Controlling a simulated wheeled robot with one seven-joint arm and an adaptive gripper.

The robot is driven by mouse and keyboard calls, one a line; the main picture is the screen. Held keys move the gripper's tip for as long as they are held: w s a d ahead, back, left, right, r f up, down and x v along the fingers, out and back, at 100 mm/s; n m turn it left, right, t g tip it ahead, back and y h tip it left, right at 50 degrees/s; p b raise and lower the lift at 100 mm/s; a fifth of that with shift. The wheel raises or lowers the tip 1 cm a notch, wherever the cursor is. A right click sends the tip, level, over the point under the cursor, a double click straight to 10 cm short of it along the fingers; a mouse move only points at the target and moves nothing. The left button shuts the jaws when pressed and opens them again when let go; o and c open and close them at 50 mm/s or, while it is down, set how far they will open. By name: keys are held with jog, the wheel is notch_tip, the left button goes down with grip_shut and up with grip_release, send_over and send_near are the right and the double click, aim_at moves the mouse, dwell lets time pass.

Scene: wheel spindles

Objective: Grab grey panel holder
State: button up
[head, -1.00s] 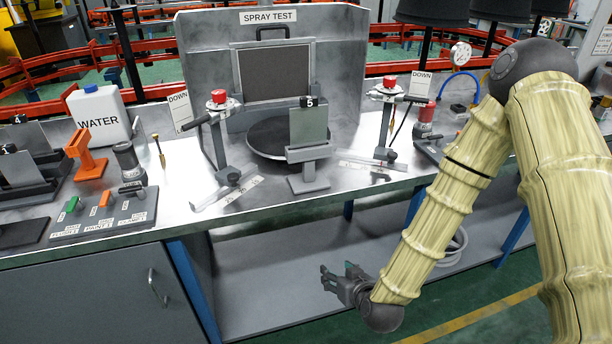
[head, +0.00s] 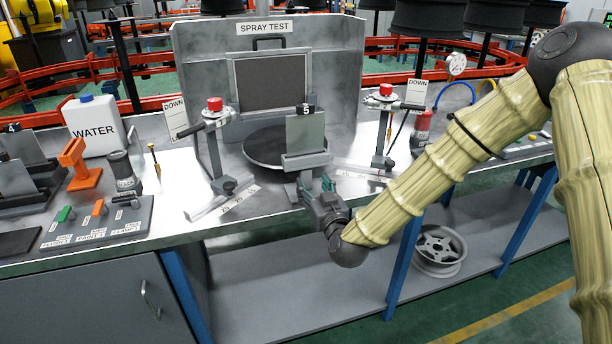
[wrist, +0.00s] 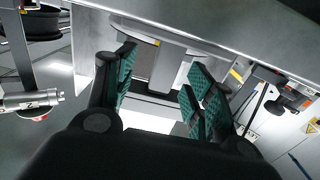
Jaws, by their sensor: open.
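The grey panel holder (head: 306,162) stands upright on the bench in front of the round dark turntable (head: 262,150). It carries a grey panel (head: 305,133) with a black tag marked 5 on top. My gripper (head: 313,187) is in front of the holder's lower part, near the bench's front edge, with its jaws open. In the wrist view, the green-padded fingers (wrist: 160,85) are spread apart, with a grey upright part of the holder (wrist: 168,72) showing between them, beyond the tips. The gripper hides part of the holder's foot in the head view.
Two stands with red knobs (head: 215,104) (head: 386,90) flank the holder, with ruled strips at their feet. The spray test booth (head: 345,70) stands behind. A water jug (head: 95,127), an orange stand (head: 80,165) and a switch panel (head: 100,222) are at left. A wheel rim (head: 440,250) lies on the lower shelf.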

aim_at(307, 178)
jog(key=w, duration=0.1)
jog(key=w+a, duration=0.2)
jog(key=shift+w+r+p, duration=0.2)
jog(key=shift+r+p, duration=0.15)
jog(key=shift+r, duration=0.05)
jog(key=shift+w+a, duration=0.15)
jog(key=shift+w, duration=0.45)
jog(key=shift+c, duration=0.2)
jog(key=c, duration=1)
grip_shut()
jog(key=shift+r, duration=0.15)
